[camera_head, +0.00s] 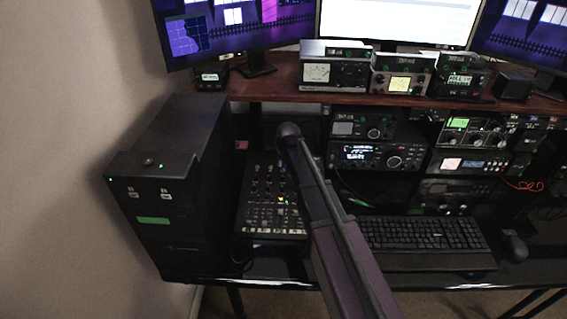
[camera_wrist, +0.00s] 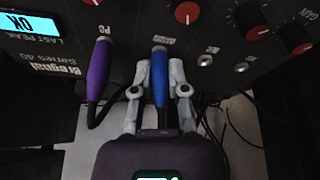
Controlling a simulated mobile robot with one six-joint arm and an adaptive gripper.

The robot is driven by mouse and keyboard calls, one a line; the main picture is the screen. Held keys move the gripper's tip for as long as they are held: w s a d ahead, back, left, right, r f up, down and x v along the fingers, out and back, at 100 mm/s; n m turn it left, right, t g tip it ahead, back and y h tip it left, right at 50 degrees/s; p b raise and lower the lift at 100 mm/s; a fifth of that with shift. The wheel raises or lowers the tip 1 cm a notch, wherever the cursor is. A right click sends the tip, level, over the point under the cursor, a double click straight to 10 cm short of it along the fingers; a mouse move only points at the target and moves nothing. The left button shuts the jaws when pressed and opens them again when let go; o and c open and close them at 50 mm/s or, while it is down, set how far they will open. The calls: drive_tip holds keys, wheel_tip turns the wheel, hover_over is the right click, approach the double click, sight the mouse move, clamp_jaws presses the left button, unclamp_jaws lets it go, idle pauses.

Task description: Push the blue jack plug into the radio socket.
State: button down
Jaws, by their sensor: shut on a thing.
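The blue jack plug (camera_wrist: 160,86) is in the wrist view, pointing up at the front of a dark radio panel (camera_wrist: 215,42). My gripper (camera_wrist: 160,66) has a grey finger on each side of the plug and is shut on it. The plug's front end is at the panel, just below a small upside-down label. The socket itself is hidden behind the plug, and I cannot tell how deep the plug sits. In the head view my arm reaches over the desk; my fingers and the blue plug cannot be made out there.
A purple plug (camera_wrist: 98,72) with a dark cable sits at the panel left of the blue one. Red-topped knobs (camera_wrist: 187,12) and two small round sockets (camera_wrist: 205,60) are nearby. Dark cables hang at right. A black computer tower (camera_head: 155,190), mixer (camera_head: 270,200) and keyboard (camera_head: 420,233) surround my arm.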

sight(284, 171)
drive_tip(key=c, duration=0.6)
unclamp_jaws()
drive_tip(key=shift+o, duration=0.2)
wheel_tip(284, 171, up, 10)
drive_tip(key=p, duration=0.9)
drive_tip(key=shift+s+f+p, duration=0.25)
drive_tip(key=shift+s+p, duration=0.05)
drive_tip(key=shift+s, duration=0.15)
drive_tip(key=s+d+m+g, duration=0.1)
drive_tip(key=s+d+g, duration=0.1)
drive_tip(key=s+d, duration=0.7)
drive_tip(key=s+d+f+m+g+h, duration=0.1)
drive_tip(key=s+d+m+g, duration=0.1)
drive_tip(key=s+d, duration=0.7)
drive_tip(key=s, duration=0.7)
drive_tip(key=shift+f, duration=0.25)
